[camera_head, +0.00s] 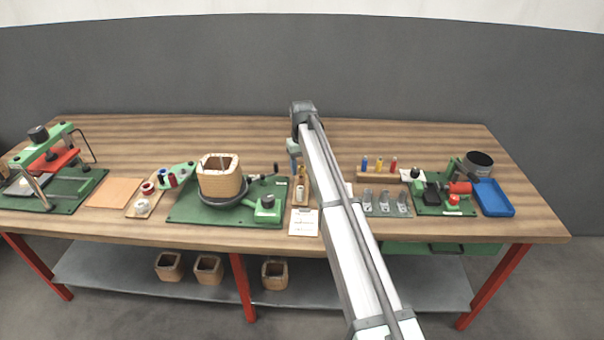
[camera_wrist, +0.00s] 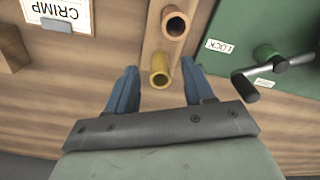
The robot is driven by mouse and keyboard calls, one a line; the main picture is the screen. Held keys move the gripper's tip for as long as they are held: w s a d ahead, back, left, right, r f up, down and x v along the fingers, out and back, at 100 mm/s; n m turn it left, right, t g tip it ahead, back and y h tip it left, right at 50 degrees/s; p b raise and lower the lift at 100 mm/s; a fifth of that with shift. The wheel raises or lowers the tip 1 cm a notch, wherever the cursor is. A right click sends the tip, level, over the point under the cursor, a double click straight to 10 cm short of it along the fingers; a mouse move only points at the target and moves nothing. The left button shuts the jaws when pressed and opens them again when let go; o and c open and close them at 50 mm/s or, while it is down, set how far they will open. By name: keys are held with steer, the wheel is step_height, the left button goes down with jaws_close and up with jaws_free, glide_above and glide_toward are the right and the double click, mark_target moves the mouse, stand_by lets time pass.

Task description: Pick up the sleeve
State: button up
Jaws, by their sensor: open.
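Two hollow tubes that look like sleeves stand in a narrow wooden holder (camera_wrist: 154,38) in the wrist view: a yellow sleeve (camera_wrist: 160,78) and a copper-brown sleeve (camera_wrist: 174,24). My gripper (camera_wrist: 160,65) is open, its two blue fingers pointing toward the holder. The yellow sleeve appears between the fingertips, with a gap on each side; I cannot tell the depth between them. The copper-brown sleeve lies beyond the fingertips. In the head view my gripper (camera_head: 294,150) hangs above the back of the small holder (camera_head: 301,200), partly hidden by my arm.
A green plate (camera_wrist: 285,85) with a black lever and a LOCK label is right of the holder in the wrist view. A CRIMP card (camera_wrist: 62,12) is at left. In the head view, a large wooden coil form (camera_head: 219,178) stands left. The table's back strip is clear.

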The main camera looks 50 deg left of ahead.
steer(key=shift+f, duration=0.9)
steer(key=shift+c, duration=0.3)
jaws_close()
